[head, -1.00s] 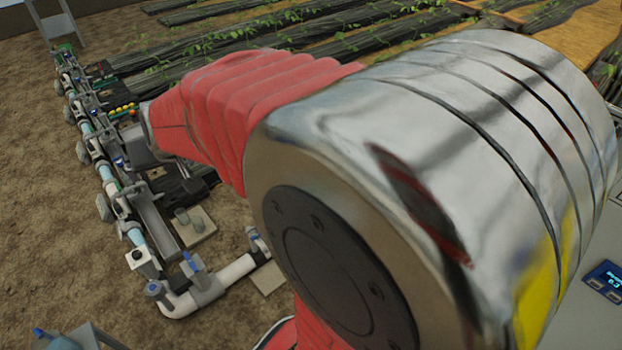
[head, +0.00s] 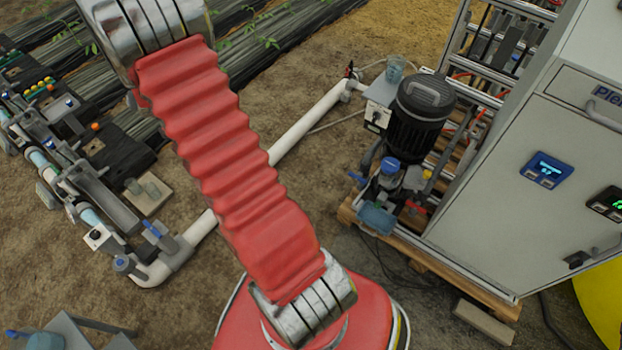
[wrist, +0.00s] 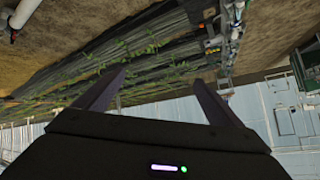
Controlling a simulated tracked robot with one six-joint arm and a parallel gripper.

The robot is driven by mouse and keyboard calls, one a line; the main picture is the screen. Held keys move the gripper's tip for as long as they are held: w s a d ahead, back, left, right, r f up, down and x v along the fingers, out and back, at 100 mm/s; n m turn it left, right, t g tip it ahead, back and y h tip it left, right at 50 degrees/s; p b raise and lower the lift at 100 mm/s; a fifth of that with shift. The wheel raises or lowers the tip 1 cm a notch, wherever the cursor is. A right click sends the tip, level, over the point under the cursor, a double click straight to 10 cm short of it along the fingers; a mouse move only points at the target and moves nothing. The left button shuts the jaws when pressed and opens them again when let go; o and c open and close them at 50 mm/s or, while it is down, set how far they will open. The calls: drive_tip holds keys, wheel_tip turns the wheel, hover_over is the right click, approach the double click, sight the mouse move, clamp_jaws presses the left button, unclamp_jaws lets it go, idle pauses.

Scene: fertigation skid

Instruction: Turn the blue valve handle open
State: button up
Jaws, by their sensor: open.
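A blue lever handle (head: 154,228) stands on the white pipe near its elbow, at lower left in the head view.
A black pump (head: 418,112) and a grey control cabinet (head: 500,180) stand on a pallet at the right. A pipe manifold (head: 75,190) with several fittings lies at the left. A grey stand (head: 85,335) is at lower left.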

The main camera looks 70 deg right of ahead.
drive_tip(key=s+d+f+m+h, duration=0.2)
drive_tip(key=d+f, duration=0.7)
drive_tip(key=d, duration=0.1)
drive_tip(key=s+d+f+m+g+h, duration=0.3)
drive_tip(key=s+d+f, duration=0.4)
drive_tip(key=s+f, duration=0.3)
drive_tip(key=s+d+f+m+g+h, duration=0.2)
drive_tip(key=s+d+f, duration=0.55)
drive_tip(key=f, duration=0.45)
drive_tip(key=s+a+f+m+g+h, duration=0.1)
drive_tip(key=s+f+g, duration=0.1)
drive_tip(key=s+f, duration=0.55)
drive_tip(key=s+f+m+g+h, duration=0.15)
drive_tip(key=s+f, duration=0.25)
drive_tip(key=s, duration=0.6)
drive_tip(key=s+a+f+g+h, duration=0.1)
drive_tip(key=s+a+f, duration=0.3)
drive_tip(key=s, duration=0.4)
drive_tip(key=s+a+f+g, duration=0.3)
drive_tip(key=s+a+f, duration=0.1)
drive_tip(key=s, duration=0.5)
drive_tip(key=shift+a+m+g+h, duration=0.35)
drive_tip(key=shift+a, duration=0.35)
drive_tip(key=shift+w, duration=0.1)
